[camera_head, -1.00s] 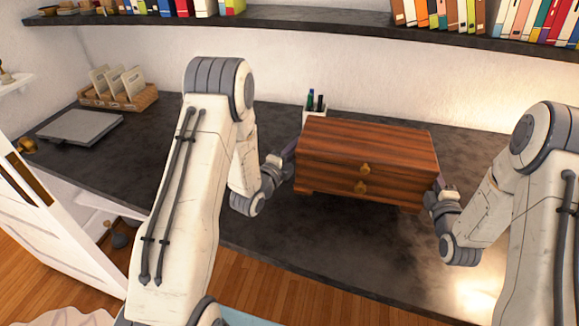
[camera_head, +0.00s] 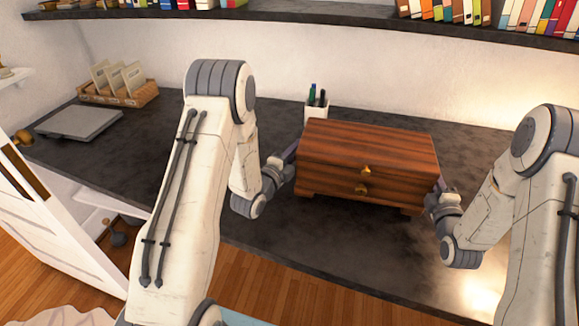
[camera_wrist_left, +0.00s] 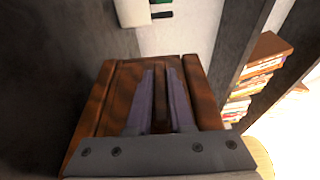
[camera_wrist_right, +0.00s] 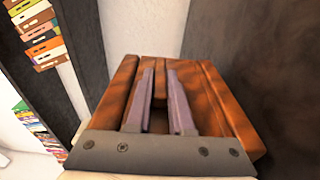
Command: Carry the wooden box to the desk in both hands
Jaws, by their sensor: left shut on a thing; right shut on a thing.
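The wooden box (camera_head: 366,161) is brown, striped, with two gold knobs on its front, and is level at or just above the dark desk (camera_head: 270,232); whether it touches the desktop I cannot tell. My left gripper (camera_head: 290,158) is shut on its left end. In the left wrist view the fingers (camera_wrist_left: 160,98) grip part of the box end (camera_wrist_left: 113,85). My right gripper (camera_head: 440,186) is shut on its right end. In the right wrist view the fingers (camera_wrist_right: 160,98) grip the box's other end (camera_wrist_right: 222,105). The box's back is hidden.
A white pen cup (camera_head: 317,110) stands close behind the box's left back corner. A shelf with books (camera_head: 300,24) hangs above. The desk is clear right of the box.

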